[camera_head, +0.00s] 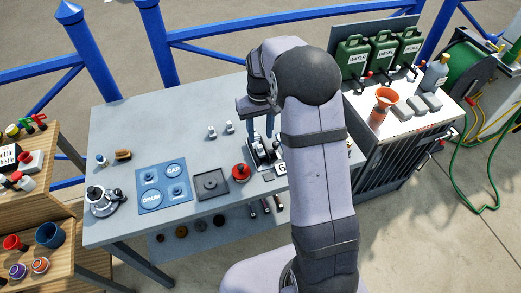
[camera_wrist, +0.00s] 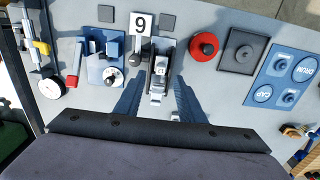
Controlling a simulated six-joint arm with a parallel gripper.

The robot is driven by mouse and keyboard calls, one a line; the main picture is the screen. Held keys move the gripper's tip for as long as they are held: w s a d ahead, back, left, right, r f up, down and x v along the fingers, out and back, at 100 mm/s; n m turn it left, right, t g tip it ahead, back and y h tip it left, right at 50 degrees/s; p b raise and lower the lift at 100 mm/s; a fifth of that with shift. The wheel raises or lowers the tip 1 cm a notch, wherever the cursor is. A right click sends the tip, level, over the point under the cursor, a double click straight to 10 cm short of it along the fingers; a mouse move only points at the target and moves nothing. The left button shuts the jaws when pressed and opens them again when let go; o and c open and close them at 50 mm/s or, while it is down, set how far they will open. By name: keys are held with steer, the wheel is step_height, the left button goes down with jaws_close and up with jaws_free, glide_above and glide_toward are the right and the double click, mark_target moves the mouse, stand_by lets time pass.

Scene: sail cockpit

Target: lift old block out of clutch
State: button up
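No object is clearly held. In the head view, my gripper (camera_head: 262,128) points down over the clutch area, and my arm hides part of it.
A red round knob (camera_wrist: 205,47), a dark square tray (camera_wrist: 241,50) and a blue DRUM and CAP mat (camera_wrist: 285,75) lie to one side. A blue-based device (camera_wrist: 106,57) stands on the other. A winch (camera_head: 103,202) stands at the bench's left.

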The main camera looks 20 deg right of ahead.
mark_target(260, 147)
steer(key=shift+s+f+p, duration=0.15)
steer(key=shift+f+p, duration=1)
steer(key=shift+f, duration=1.35)
steer(key=shift+c, duration=0.6)
jaws_close()
